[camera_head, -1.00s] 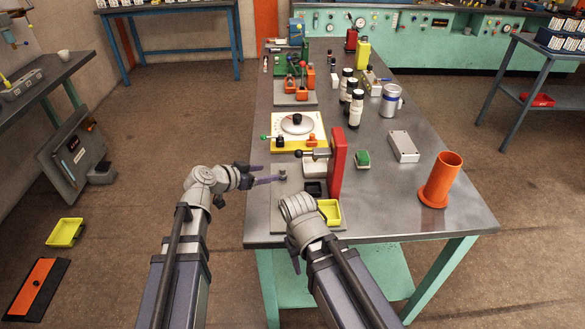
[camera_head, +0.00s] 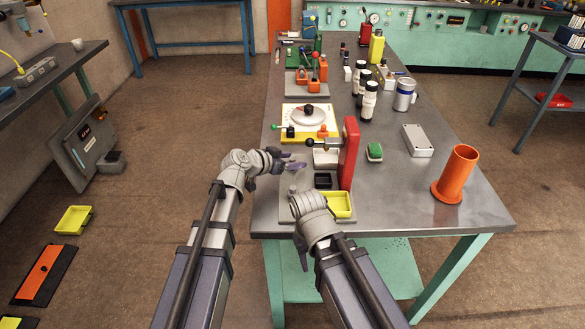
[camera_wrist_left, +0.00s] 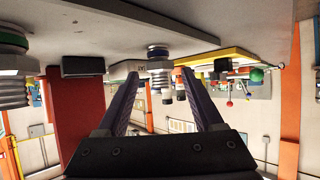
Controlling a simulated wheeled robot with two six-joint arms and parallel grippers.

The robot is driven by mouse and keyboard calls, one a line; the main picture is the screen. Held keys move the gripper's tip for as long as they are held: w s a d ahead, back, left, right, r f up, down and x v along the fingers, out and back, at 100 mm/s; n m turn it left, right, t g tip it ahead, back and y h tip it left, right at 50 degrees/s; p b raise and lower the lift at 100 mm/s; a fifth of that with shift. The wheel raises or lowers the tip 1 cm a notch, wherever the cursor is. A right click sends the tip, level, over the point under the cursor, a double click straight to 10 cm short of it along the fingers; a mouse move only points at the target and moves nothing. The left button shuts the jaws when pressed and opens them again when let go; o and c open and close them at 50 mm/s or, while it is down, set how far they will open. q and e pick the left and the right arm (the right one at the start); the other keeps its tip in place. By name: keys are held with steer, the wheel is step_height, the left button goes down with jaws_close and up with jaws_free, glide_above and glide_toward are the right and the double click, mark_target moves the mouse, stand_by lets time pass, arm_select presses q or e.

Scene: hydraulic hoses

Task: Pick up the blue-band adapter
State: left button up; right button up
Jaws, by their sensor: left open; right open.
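The blue-band adapter (camera_wrist_left: 157,52) shows in the left wrist view as a ribbed metal fitting with a blue ring, lying between and beyond my open left fingers (camera_wrist_left: 160,78). The fingers look apart from it, with nothing held. In the head view my left gripper (camera_head: 291,163) is over the near left part of the table, by the grey plate (camera_head: 290,212); I cannot make out the adapter there. My right gripper (camera_head: 300,204) is at the plate's front left; its fingers are mostly hidden by its wrist.
A ribbed fitting with a green band (camera_wrist_left: 12,50) is at the left wrist view's left edge. A red upright (camera_head: 349,153), black bin (camera_head: 323,180) and yellow bin (camera_head: 340,205) stand close by.

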arm_select(q)
steer(key=shift+w+d+f, duration=0.1)
steer(key=shift+w+d, duration=0.05)
jaws_close()
stand_by(0.4)
